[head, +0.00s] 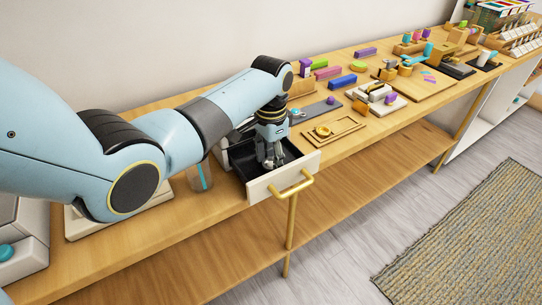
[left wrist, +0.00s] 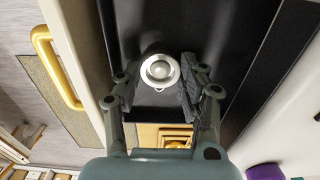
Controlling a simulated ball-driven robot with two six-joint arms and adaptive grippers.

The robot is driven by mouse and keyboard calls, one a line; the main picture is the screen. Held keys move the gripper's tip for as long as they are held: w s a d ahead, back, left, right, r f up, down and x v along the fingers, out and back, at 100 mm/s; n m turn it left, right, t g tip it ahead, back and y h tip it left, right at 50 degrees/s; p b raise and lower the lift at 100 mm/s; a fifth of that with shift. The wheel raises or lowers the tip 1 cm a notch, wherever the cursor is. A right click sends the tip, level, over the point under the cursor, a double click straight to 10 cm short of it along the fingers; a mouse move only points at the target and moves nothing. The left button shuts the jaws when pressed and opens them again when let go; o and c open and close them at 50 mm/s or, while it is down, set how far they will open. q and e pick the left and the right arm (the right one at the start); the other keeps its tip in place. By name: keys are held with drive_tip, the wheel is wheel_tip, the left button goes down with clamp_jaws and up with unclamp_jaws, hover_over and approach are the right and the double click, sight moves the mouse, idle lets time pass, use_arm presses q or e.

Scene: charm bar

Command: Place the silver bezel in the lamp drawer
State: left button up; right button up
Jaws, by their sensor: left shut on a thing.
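The lamp drawer (head: 284,174) stands pulled open, with a pale front, a gold handle and a black interior. My left gripper (head: 271,162) points down inside the drawer opening. I cannot tell whether the bezel touches the floor. In the head view the fingers hide the bezel. My right gripper is not in view.
The gold handle (head: 290,188) sticks out over the front edge. A wooden tray (head: 334,131) with a gold ring lies right of the drawer. A clear glass (head: 200,177) stands close to its left. Coloured blocks and small stands fill the counter farther right.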

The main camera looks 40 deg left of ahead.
sight(271, 165)
use_arm(q)
drive_tip(key=shift+f, duration=0.15)
drive_tip(key=o, duration=0.6)
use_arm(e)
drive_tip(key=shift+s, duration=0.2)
use_arm(q)
drive_tip(key=shift+r, duration=0.25)
wheel_tip(271, 165, up, 12)
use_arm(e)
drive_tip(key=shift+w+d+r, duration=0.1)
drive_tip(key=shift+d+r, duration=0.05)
use_arm(q)
drive_tip(key=shift+f, duration=0.1)
